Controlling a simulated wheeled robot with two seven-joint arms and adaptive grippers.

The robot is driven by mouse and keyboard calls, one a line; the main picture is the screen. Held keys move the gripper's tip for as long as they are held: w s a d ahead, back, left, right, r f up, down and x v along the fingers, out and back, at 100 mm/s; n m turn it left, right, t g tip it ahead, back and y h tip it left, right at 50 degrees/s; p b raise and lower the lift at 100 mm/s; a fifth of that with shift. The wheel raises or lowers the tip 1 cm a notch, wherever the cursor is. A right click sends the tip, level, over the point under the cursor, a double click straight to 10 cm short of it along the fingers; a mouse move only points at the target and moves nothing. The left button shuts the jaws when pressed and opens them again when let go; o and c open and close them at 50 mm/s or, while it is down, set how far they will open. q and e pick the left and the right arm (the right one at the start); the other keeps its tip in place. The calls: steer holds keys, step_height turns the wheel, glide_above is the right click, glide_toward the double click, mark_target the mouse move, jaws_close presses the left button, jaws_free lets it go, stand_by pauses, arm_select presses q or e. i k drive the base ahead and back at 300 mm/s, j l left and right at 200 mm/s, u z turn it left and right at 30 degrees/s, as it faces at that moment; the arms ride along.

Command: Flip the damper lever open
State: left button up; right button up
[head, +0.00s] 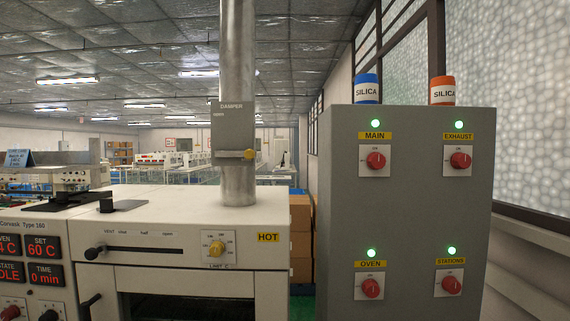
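The damper lever shows in the head view as a short horizontal bar with a yellow knob (249,155) at its right end. It sits at the lower part of a grey plate labelled DAMPER (232,125), which is fixed to the upright metal flue pipe (237,60). The lever lies about level, with the knob sticking out to the right of the plate. The small lettering on the plate is too fine to read surely. Neither of my grippers is in view.
The pipe rises from a cream oven (190,210) marked HOT, with a black slider (96,253) and a yellow dial (216,248). A grey cabinet (410,210) with red knobs and green lights stands right, carrying two SILICA jars (367,89). Brown boxes (300,225) stand between.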

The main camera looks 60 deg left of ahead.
mark_target(249, 154)
steer(key=u, duration=2.45)
steer(key=k+j+u, duration=0.1)
steer(key=k+j, duration=0.25)
steer(key=j, duration=0.15)
steer(key=k+j+u, duration=0.1)
steer(key=k+j, duration=0.25)
steer(key=j, duration=0.15)
